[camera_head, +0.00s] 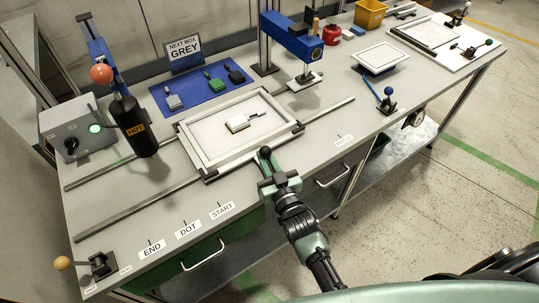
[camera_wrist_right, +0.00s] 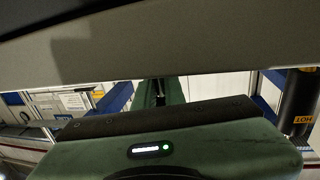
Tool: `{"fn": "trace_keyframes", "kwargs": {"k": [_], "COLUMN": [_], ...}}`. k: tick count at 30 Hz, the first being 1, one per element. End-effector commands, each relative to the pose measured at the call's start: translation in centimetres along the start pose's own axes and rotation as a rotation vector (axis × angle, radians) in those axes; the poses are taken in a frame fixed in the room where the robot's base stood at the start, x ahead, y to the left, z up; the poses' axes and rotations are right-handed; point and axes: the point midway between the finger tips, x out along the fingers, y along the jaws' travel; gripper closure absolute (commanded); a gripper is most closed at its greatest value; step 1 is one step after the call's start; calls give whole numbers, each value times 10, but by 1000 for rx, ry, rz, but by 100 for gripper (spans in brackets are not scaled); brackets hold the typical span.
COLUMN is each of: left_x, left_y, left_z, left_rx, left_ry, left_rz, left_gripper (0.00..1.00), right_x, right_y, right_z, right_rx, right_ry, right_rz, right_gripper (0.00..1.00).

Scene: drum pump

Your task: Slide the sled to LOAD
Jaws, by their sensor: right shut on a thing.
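The sled is a pale frame (camera_head: 190,139) on two metal rails (camera_head: 98,229), in the middle of the bench in the head view. My right gripper (camera_head: 272,172) is at the sled's front edge, shut around the post below a dark ball knob (camera_head: 265,152). The contact itself is mostly hidden. My left gripper is not in view.
A black HOT cylinder (camera_head: 137,130) hangs over the left of the rails. A blue press (camera_head: 291,40) stands behind the rails at right. The rails right of the sled look clear.

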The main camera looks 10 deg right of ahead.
Motion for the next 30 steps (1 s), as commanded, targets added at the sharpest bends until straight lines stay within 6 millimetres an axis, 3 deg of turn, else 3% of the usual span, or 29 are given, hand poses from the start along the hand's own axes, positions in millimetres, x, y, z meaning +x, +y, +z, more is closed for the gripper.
{"fn": "trace_keyframes", "kwargs": {"k": [1, 12, 13, 15, 25, 30], "left_x": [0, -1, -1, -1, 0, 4], "left_y": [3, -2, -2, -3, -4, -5], "left_z": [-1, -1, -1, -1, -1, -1], "left_rx": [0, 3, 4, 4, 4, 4], "left_ry": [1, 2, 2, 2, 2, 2], "left_rz": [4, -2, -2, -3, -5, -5], "left_gripper": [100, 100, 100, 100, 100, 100], "right_x": [2, 2, 2, 2, -1, -22], "right_y": [-2, -2, -2, -2, -2, -2], "right_z": [-8, -8, -8, -8, -3, 0], "right_rx": [2, 1, 1, 1, 1, 0], "right_ry": [18, 19, 19, 19, 7, 4], "right_rz": [-1, -1, -1, -1, 0, -1], "right_gripper": [100, 100, 81, 67, 67, 67]}}
